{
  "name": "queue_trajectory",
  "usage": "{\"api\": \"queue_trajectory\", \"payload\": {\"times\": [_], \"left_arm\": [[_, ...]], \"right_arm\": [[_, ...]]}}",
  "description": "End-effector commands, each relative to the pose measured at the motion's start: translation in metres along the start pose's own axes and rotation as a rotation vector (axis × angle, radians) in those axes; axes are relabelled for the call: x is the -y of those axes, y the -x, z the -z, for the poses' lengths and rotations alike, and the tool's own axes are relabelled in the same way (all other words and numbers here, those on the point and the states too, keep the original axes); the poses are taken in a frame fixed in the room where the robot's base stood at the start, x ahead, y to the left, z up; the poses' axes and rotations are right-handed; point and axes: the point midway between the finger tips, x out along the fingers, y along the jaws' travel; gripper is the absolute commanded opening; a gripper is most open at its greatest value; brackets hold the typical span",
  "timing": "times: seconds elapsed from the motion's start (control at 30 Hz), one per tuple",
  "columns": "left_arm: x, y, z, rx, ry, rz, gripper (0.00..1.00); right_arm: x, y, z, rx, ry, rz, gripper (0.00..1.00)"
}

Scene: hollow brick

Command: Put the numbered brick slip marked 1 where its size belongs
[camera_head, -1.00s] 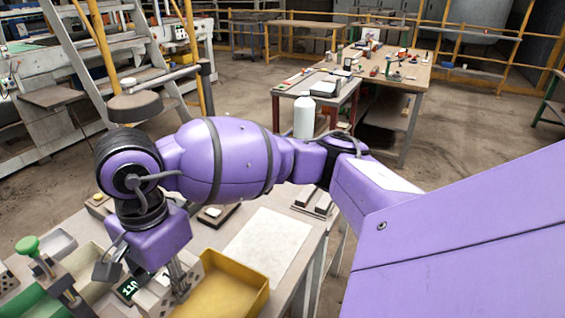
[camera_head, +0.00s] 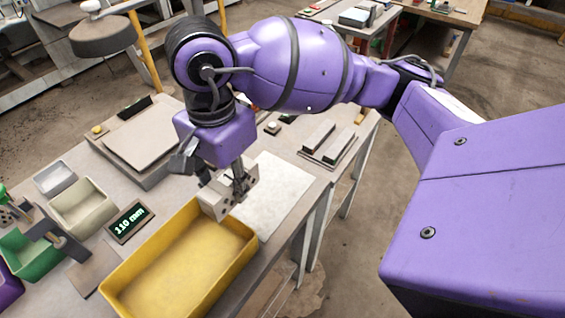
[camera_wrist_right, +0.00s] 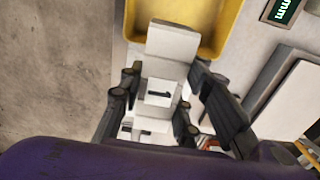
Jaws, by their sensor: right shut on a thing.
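The cream tray (camera_head: 82,208), green tray (camera_head: 38,262) and grey tray (camera_head: 55,178) stand at the left. A display (camera_head: 130,222) reads 110 mm. My left gripper is not in view.
A white sheet (camera_head: 275,190) lies right of the slip. A raised flat plate (camera_head: 143,138) stands behind. Two dark-edged strips (camera_head: 318,140) lie near the bench's right edge. A green-knobbed device stands at the far left.

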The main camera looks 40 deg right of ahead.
Motion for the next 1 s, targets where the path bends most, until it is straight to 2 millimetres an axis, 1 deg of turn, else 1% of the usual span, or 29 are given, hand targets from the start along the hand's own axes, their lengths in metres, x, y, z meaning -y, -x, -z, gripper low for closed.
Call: {"api": "queue_trajectory", "payload": {"times": [0.03,0.33,0.4,0.5,0.6,0.87,1.0], "left_arm": [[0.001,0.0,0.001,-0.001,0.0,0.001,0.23],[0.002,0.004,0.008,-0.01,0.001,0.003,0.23],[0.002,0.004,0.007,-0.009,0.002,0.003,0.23],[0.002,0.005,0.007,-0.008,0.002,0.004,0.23],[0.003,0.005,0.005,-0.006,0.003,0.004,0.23],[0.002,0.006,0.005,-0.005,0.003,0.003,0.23],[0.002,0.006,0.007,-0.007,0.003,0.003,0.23]], "right_arm": [[0.003,-0.004,0.01,-0.003,-0.005,-0.004,0.0],[0.04,-0.035,0.073,-0.003,-0.007,-0.003,0.0],[0.046,-0.051,0.082,-0.001,-0.004,-0.005,0.0],[0.053,-0.068,0.094,-0.001,-0.002,-0.003,0.0],[0.058,-0.079,0.102,-0.002,0.0,-0.002,0.0],[0.064,-0.094,0.113,-0.002,-0.001,-0.002,0.0],[0.064,-0.116,0.113,0.0,0.0,-0.003,0.0]]}}
